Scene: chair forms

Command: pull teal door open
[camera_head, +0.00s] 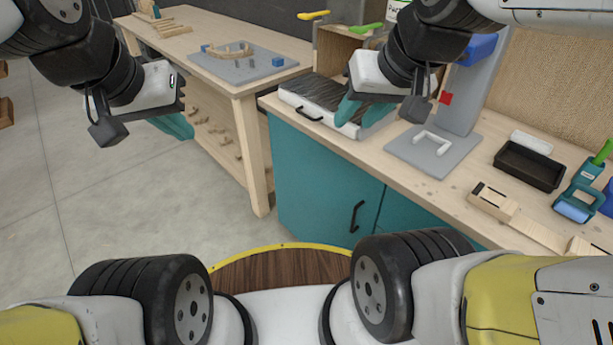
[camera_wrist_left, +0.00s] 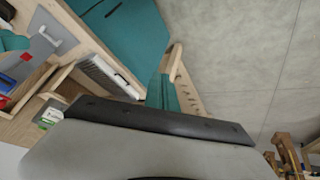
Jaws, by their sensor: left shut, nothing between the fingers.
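The teal door (camera_head: 315,185) is the front of the workbench cabinet, with a black handle (camera_head: 356,216) near its right edge. It looks closed, flush with the teal panel to its right. My left gripper (camera_head: 174,125) is shut and empty, over the floor left of the cabinet and well away from the handle. In the left wrist view its teal fingers (camera_wrist_left: 161,90) are together, and the teal cabinet front (camera_wrist_left: 130,35) is at upper left. My right gripper (camera_head: 350,110) is above the benchtop near the white-framed tray; its finger gap is unclear.
The wooden benchtop (camera_head: 455,185) holds a grey stand (camera_head: 430,150), a black bin (camera_head: 528,165) and a white-framed tray (camera_head: 320,98). A second wooden table (camera_head: 205,45) stands at the back left. The grey floor (camera_head: 100,215) at left is clear.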

